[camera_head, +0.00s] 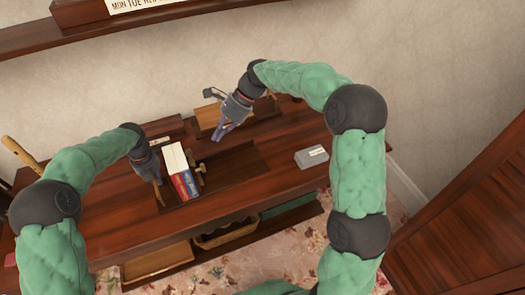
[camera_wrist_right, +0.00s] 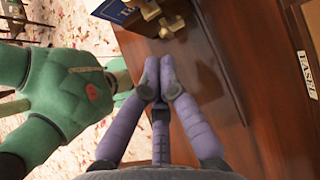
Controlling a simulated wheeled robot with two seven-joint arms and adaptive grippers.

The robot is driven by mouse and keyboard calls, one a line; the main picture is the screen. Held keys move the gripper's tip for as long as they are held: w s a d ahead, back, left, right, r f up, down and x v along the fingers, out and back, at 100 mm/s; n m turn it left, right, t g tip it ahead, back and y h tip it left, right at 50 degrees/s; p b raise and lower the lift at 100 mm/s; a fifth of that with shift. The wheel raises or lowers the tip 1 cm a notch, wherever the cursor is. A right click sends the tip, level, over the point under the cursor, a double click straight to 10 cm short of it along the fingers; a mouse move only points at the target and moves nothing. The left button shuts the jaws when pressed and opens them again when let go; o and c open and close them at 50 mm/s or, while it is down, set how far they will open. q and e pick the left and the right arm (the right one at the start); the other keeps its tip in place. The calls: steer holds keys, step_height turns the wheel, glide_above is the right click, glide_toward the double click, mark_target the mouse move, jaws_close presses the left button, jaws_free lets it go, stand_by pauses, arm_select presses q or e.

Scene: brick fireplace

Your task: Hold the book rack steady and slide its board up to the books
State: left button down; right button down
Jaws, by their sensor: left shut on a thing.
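The book rack (camera_head: 232,166) is a long dark wooden tray lying on the table. A few books (camera_head: 178,170), with pale page blocks and red and blue covers, stand at its left end. A board with brass-coloured knobs (camera_head: 199,169) stands close to their right side; knobs also show in the right wrist view (camera_wrist_right: 166,27). My left gripper (camera_head: 158,183) is shut on the rack's left end, its fingertips partly hidden. My right gripper (camera_head: 217,136) is above the rack's back edge, right of the board; its fingers meet with nothing visible between them (camera_wrist_right: 158,75).
A wooden box (camera_head: 208,118) stands behind the rack, near my right gripper. A grey box (camera_head: 312,157) lies on the table to the right. A basket (camera_head: 225,235) is below the table's front edge. A shelf (camera_head: 45,38) runs along the wall above.

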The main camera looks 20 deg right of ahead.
arm_select(q)
steer(key=shift+w+r, duration=0.1)
steer(key=shift+r, duration=0.05)
arm_select(e)
steer(key=shift+v, duration=1)
arm_select(q)
steer(key=c, duration=1.3)
jaws_free()
